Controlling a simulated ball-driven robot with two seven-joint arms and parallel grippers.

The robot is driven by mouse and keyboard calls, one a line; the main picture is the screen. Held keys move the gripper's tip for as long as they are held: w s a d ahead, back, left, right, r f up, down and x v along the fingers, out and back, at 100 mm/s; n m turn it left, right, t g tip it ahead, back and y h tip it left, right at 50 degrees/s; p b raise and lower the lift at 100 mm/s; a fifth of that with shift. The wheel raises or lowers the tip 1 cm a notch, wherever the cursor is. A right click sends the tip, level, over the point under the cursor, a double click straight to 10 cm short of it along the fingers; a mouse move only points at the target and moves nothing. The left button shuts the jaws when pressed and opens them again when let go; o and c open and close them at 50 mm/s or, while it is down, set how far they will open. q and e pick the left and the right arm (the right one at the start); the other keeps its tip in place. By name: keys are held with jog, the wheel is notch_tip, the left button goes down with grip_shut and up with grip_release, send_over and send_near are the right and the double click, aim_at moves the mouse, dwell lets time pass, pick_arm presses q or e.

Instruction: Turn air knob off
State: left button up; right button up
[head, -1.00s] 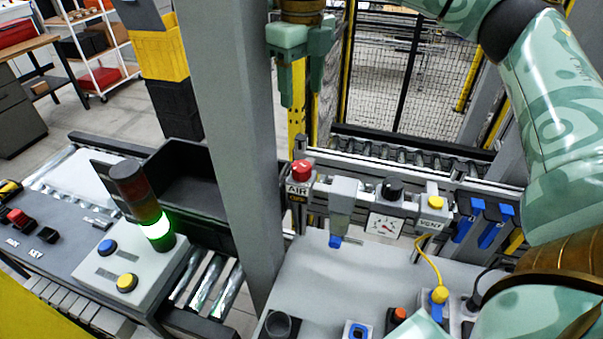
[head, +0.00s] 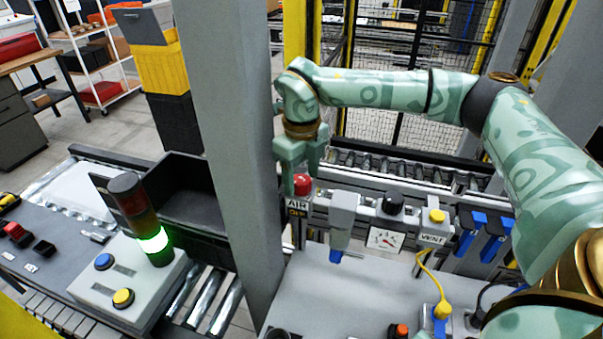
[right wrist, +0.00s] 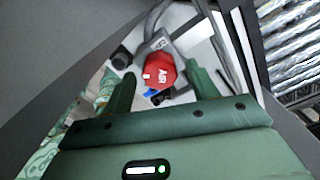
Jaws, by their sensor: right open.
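The red air knob (head: 302,184) sits on top of the air unit, above a small plate (head: 297,204) lettered AIR and OFF, just right of the grey post. My right gripper (head: 301,182) points down over the knob, its fingers open on either side of it. In the right wrist view the red knob (right wrist: 160,71), with AIR on it, lies between the two green fingers (right wrist: 163,88), with gaps on both sides. I cannot tell from these views how deep the fingertips reach. My left gripper is out of view.
The grey post (head: 228,150) stands close to the left of the knob. Right of the knob are a regulator with a black knob (head: 393,201), a gauge (head: 384,239) and a yellow button (head: 437,216). A signal light (head: 152,240) glows green.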

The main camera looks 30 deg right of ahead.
aim_at(301, 179)
jog(key=shift+f, duration=0.15)
jog(key=c, duration=1)
jog(key=shift+m, duration=0.7)
jog(key=o, duration=1)
notch_tip(301, 179, up, 16)
jog(key=shift+r, duration=0.2)
